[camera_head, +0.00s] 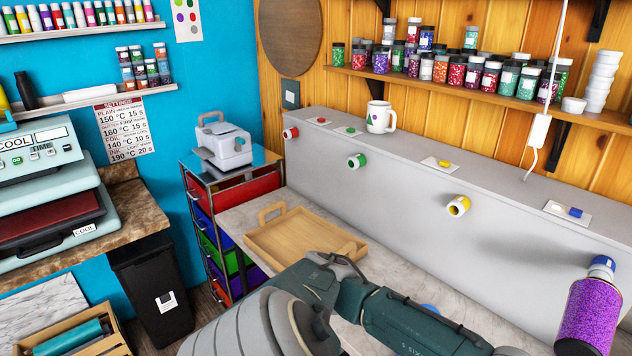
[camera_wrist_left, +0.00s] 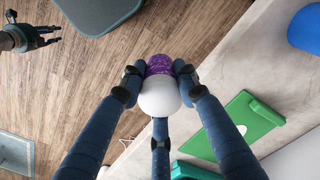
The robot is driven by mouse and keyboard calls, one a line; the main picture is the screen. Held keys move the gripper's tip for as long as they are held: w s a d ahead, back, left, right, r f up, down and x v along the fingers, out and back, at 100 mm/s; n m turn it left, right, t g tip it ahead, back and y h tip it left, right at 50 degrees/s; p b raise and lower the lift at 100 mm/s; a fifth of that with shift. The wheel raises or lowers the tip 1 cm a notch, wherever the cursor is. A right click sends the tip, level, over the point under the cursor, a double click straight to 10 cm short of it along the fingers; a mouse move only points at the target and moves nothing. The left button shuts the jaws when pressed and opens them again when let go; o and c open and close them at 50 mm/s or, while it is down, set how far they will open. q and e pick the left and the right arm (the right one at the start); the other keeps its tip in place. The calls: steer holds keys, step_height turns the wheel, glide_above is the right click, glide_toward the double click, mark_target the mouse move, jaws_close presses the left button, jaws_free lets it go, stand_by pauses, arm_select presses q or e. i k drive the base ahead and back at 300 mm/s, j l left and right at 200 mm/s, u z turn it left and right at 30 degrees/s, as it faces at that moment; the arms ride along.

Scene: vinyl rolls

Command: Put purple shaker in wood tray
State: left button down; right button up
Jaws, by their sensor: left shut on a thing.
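In the left wrist view, my left gripper (camera_wrist_left: 158,80) is shut around a purple shaker (camera_wrist_left: 157,64), whose round white end faces the camera. The floor shows behind it, beside the counter. In the head view my left arm crosses the lower middle and its fingers are out of frame. The wood tray (camera_head: 290,237), with raised handles, lies on the counter, partly behind my arm. My right gripper (camera_wrist_left: 50,36) is at the wrist view's upper left, empty, fingers apart.
A grey bench unit (camera_head: 400,180) with red, green, yellow and blue fittings runs behind the counter. A white mug (camera_head: 381,117) stands on it. A drawer cart (camera_head: 215,230) stands left of the tray. A green object (camera_wrist_left: 240,120) lies on the counter.

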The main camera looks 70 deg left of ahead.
mark_target(304, 245)
steer(key=k+j, duration=0.1)
steer(key=j, duration=0.3)
steer(key=k+j+z, duration=0.1)
steer(key=j, duration=0.25)
steer(key=k+j, duration=0.15)
steer(key=j, duration=0.2)
steer(key=k+j, duration=0.15)
steer(key=j, duration=0.25)
steer(key=k+j+z, duration=0.1)
steer(key=j, duration=0.25)
steer(key=k+j, duration=0.15)
steer(key=j, duration=0.2)
steer(key=k+j+z, duration=0.1)
steer(key=j, duration=0.3)
